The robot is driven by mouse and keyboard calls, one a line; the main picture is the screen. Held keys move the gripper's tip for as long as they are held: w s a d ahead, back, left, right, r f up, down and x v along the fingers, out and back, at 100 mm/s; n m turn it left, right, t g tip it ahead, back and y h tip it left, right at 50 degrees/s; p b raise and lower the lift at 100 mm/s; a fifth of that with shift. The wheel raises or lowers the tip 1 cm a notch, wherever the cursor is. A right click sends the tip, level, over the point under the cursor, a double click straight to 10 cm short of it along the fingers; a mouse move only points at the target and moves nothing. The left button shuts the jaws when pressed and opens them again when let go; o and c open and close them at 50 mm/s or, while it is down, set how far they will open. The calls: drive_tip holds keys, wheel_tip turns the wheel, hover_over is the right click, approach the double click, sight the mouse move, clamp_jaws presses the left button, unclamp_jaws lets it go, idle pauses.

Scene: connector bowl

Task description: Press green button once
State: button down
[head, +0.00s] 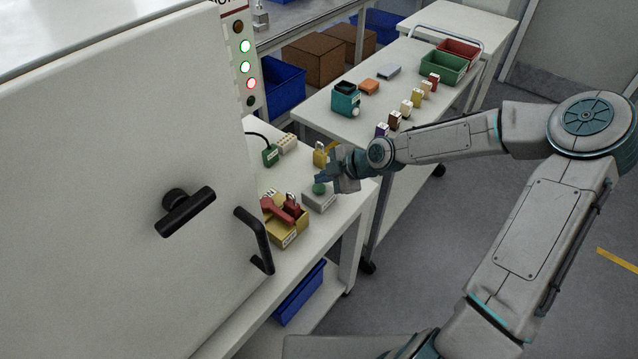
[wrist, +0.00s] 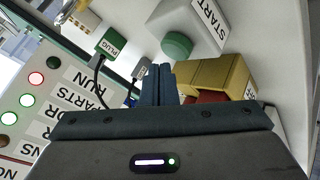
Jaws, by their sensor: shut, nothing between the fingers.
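The green button (head: 319,188) is a round cap on a light grey box (head: 320,201) near the right edge of the white bench. In the wrist view the green button (wrist: 177,45) sits on the box marked START (wrist: 197,22), just beyond my fingertips. My gripper (head: 322,175) is shut and empty, close to the button in the head view. The shut fingers also show in the wrist view (wrist: 158,70), pointing towards the button's left side. A gap shows between fingertips and button there; I cannot tell the exact distance.
A yellow box (head: 287,228) with red parts stands beside the button box. A green plug (head: 270,155) with a black cable and a yellow padlock (head: 321,154) are near. A large white door (head: 110,190) with black handles covers the left. A signal panel (head: 243,60) stands behind.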

sight(323, 188)
drive_tip(key=shift+r, duration=0.1)
wheel_tip(323, 188, up, 5)
drive_tip(key=p, duration=0.4)
idle(0.3)
idle(0.7)
